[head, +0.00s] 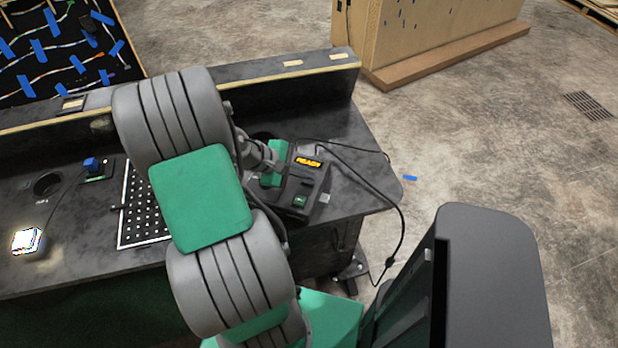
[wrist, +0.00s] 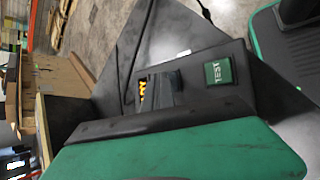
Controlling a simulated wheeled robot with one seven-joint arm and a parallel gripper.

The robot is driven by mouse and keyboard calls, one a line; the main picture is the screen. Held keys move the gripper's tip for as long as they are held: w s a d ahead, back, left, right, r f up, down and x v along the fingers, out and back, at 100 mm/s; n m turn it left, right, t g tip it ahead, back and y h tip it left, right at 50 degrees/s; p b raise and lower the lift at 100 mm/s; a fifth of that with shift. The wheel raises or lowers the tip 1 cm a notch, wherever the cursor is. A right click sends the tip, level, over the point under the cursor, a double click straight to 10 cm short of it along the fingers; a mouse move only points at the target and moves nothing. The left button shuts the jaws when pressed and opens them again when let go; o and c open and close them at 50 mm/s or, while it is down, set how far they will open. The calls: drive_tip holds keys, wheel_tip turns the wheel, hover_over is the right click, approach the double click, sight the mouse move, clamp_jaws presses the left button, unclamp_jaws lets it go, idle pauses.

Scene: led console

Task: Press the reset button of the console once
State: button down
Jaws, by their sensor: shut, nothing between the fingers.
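The console (head: 318,178) is a dark box near the right end of the bench, with an amber display (head: 308,161) reading READY. A green button (head: 301,204) is on its front part; in the wrist view this button (wrist: 218,74) reads TEST. My gripper (head: 274,164) is at the console's left side in the head view, beside the display. In the wrist view its green hand fills the bottom, and the dark, shut fingers (wrist: 167,88) appear to cover part of the display. No button marked reset can be made out; that part of the console is hidden by my gripper.
The dark bench (head: 365,185) has a raised back ledge (head: 300,72). A perforated plate (head: 140,215), a blue knob (head: 92,164) and a lit button (head: 27,241) are to the left. A black cable (head: 400,225) hangs over the right edge.

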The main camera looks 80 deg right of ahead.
sight(305, 180)
drive_tip(key=shift+r+p, duration=0.75)
wheel_tip(305, 180, up, 5)
drive_tip(key=p, duration=0.5)
drive_tip(key=shift+r, duration=0.1)
